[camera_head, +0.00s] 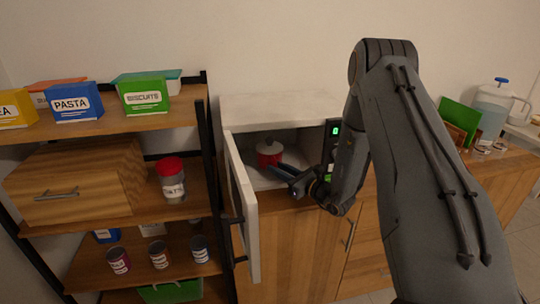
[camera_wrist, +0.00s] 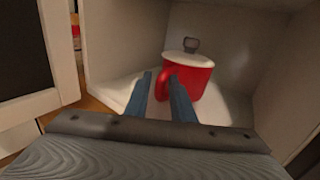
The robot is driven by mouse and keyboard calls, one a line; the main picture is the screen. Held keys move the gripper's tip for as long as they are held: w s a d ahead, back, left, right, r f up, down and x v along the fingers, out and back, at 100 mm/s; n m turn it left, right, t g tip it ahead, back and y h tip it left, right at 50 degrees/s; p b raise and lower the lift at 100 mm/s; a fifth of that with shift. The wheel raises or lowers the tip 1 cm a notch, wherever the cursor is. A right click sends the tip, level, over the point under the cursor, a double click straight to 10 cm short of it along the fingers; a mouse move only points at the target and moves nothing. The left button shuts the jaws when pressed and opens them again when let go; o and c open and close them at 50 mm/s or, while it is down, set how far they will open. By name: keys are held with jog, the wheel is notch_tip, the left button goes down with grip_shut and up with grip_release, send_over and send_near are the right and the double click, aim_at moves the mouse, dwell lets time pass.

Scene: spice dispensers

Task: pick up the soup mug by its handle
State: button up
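The soup mug (camera_head: 264,159) is red with a whitish lid and stands inside the open white microwave. In the wrist view the mug (camera_wrist: 195,77) stands upright, with a dark grey tab on its lid. Its red handle (camera_wrist: 161,82) points toward my gripper. My gripper (camera_wrist: 159,77) is open, with its two blue-grey fingers apart. In this view the handle shows between the fingertips; I cannot tell whether they touch it. In the head view my gripper (camera_head: 274,170) reaches into the microwave in front of the mug and hides part of it.
The microwave door (camera_head: 243,205) stands open at the left of the opening. The cavity walls are close around my gripper. A shelf (camera_head: 125,127) with boxes, a wooden bin (camera_head: 75,185) and several jars stands at the left. A water jug (camera_head: 492,105) stands far right.

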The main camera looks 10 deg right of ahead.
jog(key=shift+x, duration=0.75)
jog(key=shift+f, duration=0.1)
jog(key=shift+c, duration=0.4)
grip_shut()
jog(key=shift+r, duration=0.25)
